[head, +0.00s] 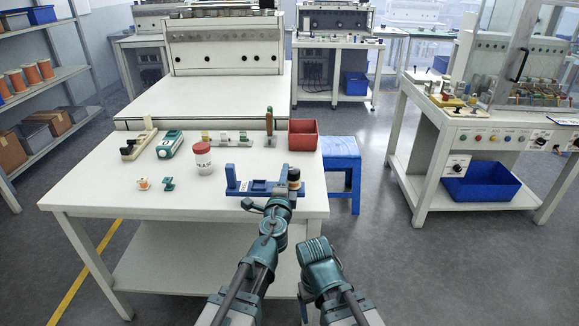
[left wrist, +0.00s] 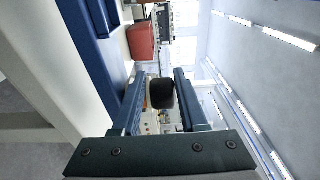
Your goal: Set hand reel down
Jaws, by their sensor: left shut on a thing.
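The hand reel shows as a small dark round piece (head: 294,175) at the right end of the blue fixture, near the table's front right corner. My left gripper (head: 287,190) is shut on it. In the left wrist view the dark reel (left wrist: 161,93) sits between the two fingertips (left wrist: 161,100). My own arm hides its lower part, and I cannot tell whether it touches the fixture. The blue fixture (head: 237,186) lies on the white table (head: 110,200).
A red bin (head: 303,135) stands behind the fixture; it also shows in the left wrist view (left wrist: 141,41). A white jar (head: 203,160), a teal device (head: 170,144) and a small orange spool (head: 143,184) stand to the left. The front middle of the table is clear. A blue stool (head: 342,155) stands at right.

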